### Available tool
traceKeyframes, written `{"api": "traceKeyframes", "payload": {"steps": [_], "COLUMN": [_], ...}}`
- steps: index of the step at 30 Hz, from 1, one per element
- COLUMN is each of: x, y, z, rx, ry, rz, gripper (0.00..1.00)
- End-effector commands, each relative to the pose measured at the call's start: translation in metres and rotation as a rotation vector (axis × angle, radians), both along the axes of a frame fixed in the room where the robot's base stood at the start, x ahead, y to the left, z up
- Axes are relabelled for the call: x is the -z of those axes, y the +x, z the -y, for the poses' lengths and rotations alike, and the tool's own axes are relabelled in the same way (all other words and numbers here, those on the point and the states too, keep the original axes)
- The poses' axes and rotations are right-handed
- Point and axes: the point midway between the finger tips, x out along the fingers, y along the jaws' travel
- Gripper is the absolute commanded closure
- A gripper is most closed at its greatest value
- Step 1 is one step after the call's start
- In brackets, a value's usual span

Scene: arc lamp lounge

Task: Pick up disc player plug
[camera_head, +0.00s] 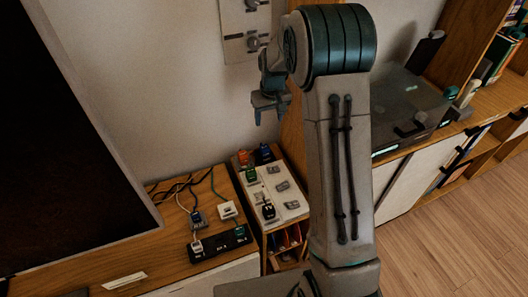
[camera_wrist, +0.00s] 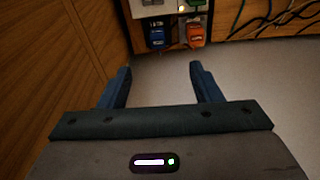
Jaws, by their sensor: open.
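Several coloured plugs stand on a white-topped panel (camera_head: 292,208) in the head view: orange (camera_head: 243,157), blue (camera_head: 264,153), green (camera_head: 251,174) and black (camera_head: 268,211). I cannot tell which is the disc player plug, as no label is readable. The wrist view shows the blue plug (camera_wrist: 157,36) and the orange plug (camera_wrist: 194,30) beyond my fingertips, with part of the green plug (camera_wrist: 197,3) at the top edge. My gripper (camera_head: 268,112) is above the back of the panel, apart from the plugs. It also shows in the wrist view (camera_wrist: 160,76), open and empty.
A black strip (camera_head: 205,252) with a white plug in it lies left of the panel, with loose cables (camera_head: 185,182) behind. A dark screen (camera_head: 60,150) stands at left. A wall plate (camera_head: 232,22) is above my gripper. A turntable-like box (camera_head: 405,95) sits at right.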

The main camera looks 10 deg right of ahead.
Motion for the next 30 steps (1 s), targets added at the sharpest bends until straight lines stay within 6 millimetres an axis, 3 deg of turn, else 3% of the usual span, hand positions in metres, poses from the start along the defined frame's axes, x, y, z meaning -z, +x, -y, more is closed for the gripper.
{"api": "traceKeyframes", "payload": {"steps": [1,6,14,24,30], "x": [0.021,0.061,0.092,0.153,0.167], "y": [0.012,0.038,0.051,0.057,0.059], "z": [0.0,0.001,0.001,-0.001,-0.001], "rx": [-0.007,-0.029,-0.041,-0.04,-0.04], "ry": [-0.001,-0.003,-0.005,-0.004,-0.005], "rz": [-0.009,-0.02,-0.025,-0.026,-0.024], "gripper": [0.42,0.42,0.42,0.42,0.42]}}
